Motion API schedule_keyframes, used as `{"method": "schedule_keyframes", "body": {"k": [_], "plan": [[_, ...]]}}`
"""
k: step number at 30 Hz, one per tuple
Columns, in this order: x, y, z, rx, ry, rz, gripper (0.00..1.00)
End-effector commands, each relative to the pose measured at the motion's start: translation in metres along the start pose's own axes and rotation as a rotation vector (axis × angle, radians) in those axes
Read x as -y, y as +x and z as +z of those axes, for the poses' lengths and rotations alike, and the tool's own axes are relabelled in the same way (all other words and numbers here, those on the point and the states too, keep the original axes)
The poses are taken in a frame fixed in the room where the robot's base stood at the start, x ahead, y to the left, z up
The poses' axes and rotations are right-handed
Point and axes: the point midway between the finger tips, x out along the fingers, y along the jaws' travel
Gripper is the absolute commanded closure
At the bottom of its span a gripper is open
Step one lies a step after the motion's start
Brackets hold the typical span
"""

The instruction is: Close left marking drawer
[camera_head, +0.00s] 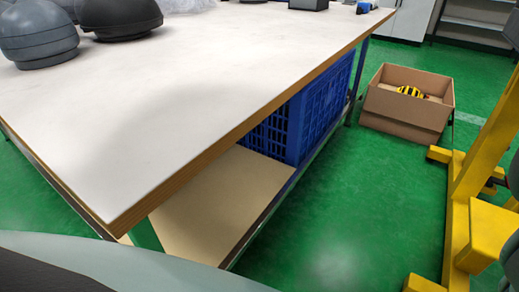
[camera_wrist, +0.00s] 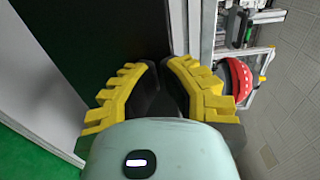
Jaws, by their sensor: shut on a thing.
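In the wrist view, my gripper (camera_wrist: 162,68) has its yellow-ribbed fingers drawn together, with the tips close to each other. They meet at the edge of a dark panel (camera_wrist: 105,30), which seems to be part of the drawer. The gripped part is hidden between the fingers, so I cannot tell exactly where they hold it. How far the drawer stands out cannot be seen. The head view shows neither the drawer nor my gripper.
In the wrist view, a red helmet (camera_wrist: 236,82) sits on a shelf at the right. In the head view, a white-topped table (camera_head: 190,95) has dark rounded objects (camera_head: 40,32) on it. A blue crate (camera_head: 310,115), an open cardboard box (camera_head: 405,125) and a yellow frame (camera_head: 460,215) stand around it.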

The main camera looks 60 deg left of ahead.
Motion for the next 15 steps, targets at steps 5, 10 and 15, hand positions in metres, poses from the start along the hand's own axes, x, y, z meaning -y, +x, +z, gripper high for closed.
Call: {"method": "schedule_keyframes", "body": {"k": [5, 10, 15], "plan": [[-0.005, 0.02, 0.005, 0.008, 0.002, -0.003, 1.0], [-0.004, 0.035, 0.004, 0.006, 0.002, -0.002, 1.0], [-0.002, 0.043, 0.003, 0.006, 0.002, 0.0, 1.0]]}}
